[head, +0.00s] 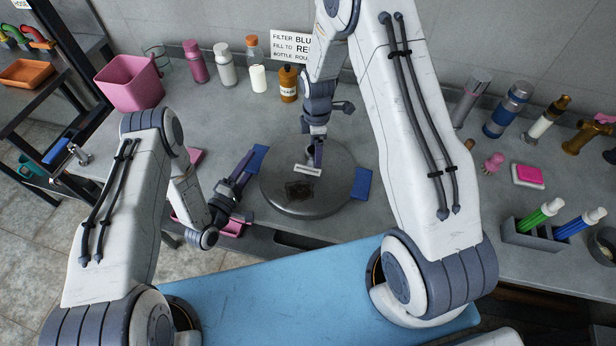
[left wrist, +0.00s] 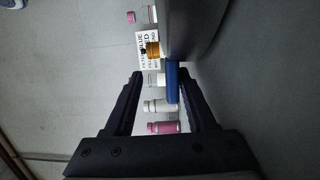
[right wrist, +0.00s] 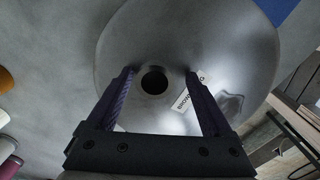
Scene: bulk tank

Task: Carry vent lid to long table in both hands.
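The vent lid, a round grey metal disc (head: 330,200), has a dark patch, a small white label and a blue handle on each side. It appears to lie at the grey counter's front edge. My left gripper (head: 245,170) is at the left blue handle (head: 257,158). In the left wrist view its fingers (left wrist: 160,82) are apart, with the blue handle (left wrist: 172,85) showing between them; contact cannot be told. My right gripper (head: 316,150) points down over the lid. In the right wrist view its fingers (right wrist: 158,75) are open above the lid's dark central hole (right wrist: 154,80). The right handle (head: 361,184) is free.
Bottles and a pink bin (head: 130,82) stand along the back of the grey counter (head: 420,250). Flasks, a pink block (head: 528,174) and a marker holder (head: 535,236) are on the right. A flat blue surface (head: 270,300) lies in front, between my arms.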

